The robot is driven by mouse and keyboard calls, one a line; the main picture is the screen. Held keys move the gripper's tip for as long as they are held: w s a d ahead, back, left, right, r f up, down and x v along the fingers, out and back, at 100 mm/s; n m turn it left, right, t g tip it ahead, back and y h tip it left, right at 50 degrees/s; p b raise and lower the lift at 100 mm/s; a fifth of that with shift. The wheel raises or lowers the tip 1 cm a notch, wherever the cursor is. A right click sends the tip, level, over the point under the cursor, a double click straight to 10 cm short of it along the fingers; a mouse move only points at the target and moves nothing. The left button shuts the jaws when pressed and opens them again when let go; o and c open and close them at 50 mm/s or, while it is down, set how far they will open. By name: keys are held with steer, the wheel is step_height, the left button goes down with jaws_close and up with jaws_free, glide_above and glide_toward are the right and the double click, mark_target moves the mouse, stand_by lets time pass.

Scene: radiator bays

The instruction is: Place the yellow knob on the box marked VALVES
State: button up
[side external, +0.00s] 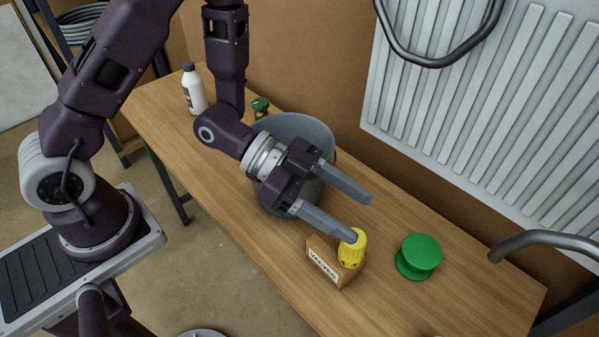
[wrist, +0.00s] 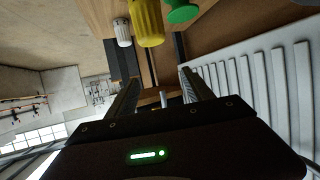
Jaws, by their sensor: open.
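The knob also shows at the top of the wrist view (wrist: 147,22). My gripper (side external: 358,216) is open with nothing between its fingers. Its nearer fingertip overlaps the top of the knob in the side view; I cannot tell whether they touch. In the wrist view the fingers (wrist: 160,88) are apart, with the knob beyond them and not between them.
A green knob (side external: 420,253) stands right of the box on the wooden bench (side external: 470,300). A grey bucket (side external: 302,128) is behind my gripper. A white bottle (side external: 193,90) stands at the far left. A ribbed radiator panel (side external: 480,100) is behind. A whitish knob (wrist: 122,32) shows in the wrist view.

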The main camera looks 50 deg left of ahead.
steer(key=w+a+r+n+t+y, duration=0.2)
steer(key=w+a+r+t+y, duration=0.1)
steer(key=w+a+y, duration=0.3)
steer(key=s+a+r+n+t+y, duration=0.1)
steer(key=a+r+n+y, duration=0.1)
steer(key=a+r+y, duration=0.3)
steer(key=s+a+r+n, duration=0.1)
steer(key=a+r+n, duration=0.2)
steer(key=a, duration=0.4)
steer(key=s+a+r+n+g, duration=0.1)
steer(key=s+r+n, duration=0.1)
steer(key=s, duration=0.7)
steer(key=s+a+r+n+g+y, duration=0.1)
steer(key=s+n, duration=0.3)
steer(key=s, duration=0.6)
steer(key=shift+a+r+g, duration=0.3)
steer(key=shift+r+g, duration=0.3)
steer(key=shift+g, duration=0.2)
